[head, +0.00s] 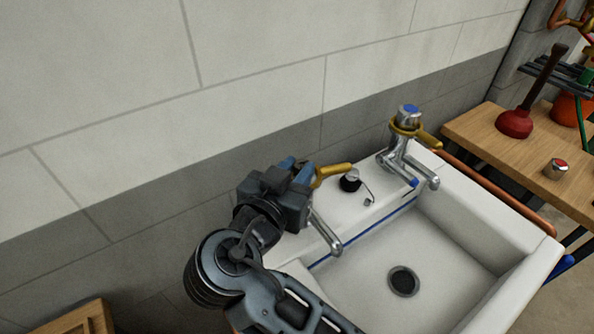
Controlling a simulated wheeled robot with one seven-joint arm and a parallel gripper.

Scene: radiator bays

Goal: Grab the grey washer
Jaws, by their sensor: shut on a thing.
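My gripper (292,184) is at the left tap (324,234), over the back left of the sink, and covers the tap's top. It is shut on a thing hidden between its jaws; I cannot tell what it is. A yellow handle (333,170) sticks out to the right from behind the jaws; I cannot tell whether they touch it. I cannot make out a grey washer anywhere in the head view.
The white sink (460,215) has a right tap (402,160) with a yellow ringed tool (408,126) around it. A black plug (350,181) lies on the ledge.

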